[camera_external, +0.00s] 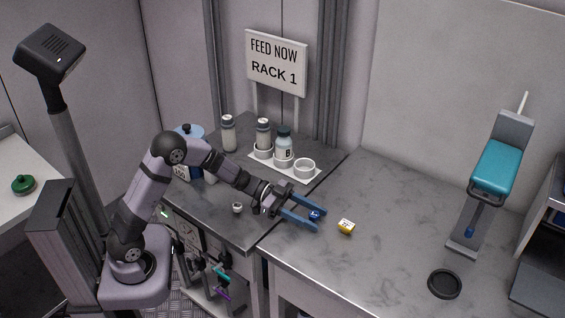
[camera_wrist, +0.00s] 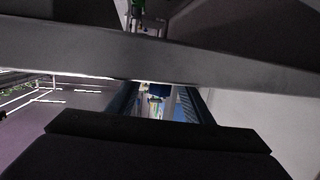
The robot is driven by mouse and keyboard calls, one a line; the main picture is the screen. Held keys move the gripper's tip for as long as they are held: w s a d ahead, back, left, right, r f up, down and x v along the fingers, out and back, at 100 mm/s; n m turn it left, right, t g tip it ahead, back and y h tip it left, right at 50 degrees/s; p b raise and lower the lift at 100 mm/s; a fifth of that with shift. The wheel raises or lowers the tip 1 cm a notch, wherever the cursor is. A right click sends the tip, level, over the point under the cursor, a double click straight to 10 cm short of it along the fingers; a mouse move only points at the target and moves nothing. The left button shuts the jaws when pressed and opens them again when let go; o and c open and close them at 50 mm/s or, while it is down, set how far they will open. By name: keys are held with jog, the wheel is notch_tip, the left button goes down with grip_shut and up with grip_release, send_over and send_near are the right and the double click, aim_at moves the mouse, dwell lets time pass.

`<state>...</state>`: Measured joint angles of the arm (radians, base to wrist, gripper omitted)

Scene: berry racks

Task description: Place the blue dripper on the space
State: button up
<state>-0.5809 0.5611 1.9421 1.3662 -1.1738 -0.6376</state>
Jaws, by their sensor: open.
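A small dark blue thing (camera_external: 315,215), which I take for the blue dripper, is on the counter between the fingertips of my gripper (camera_external: 320,219). The two blue fingers are open and lie either side of it. I cannot tell whether they touch it. In the wrist view, a dark blue shape (camera_wrist: 159,90) shows in the narrow gap between the fingers; most of that view is blocked by dark parts. A white rack (camera_external: 262,169) holds several ring holders. One holder (camera_external: 304,167) at its right end is empty. A bottle marked B (camera_external: 283,147) stands in the holder beside it.
A yellow and white block (camera_external: 346,226) lies just right of my fingertips. A small white-topped item (camera_external: 238,207) is near my wrist. Capped bottles (camera_external: 228,133) stand at the back left. A black ring (camera_external: 444,284) lies front right.

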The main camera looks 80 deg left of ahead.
aim_at(314, 213)
jog(key=shift+w+d, duration=0.15)
jog(key=shift+w, duration=0.1)
grip_shut()
notch_tip(314, 213, up, 10)
jog(key=shift+p, duration=0.65)
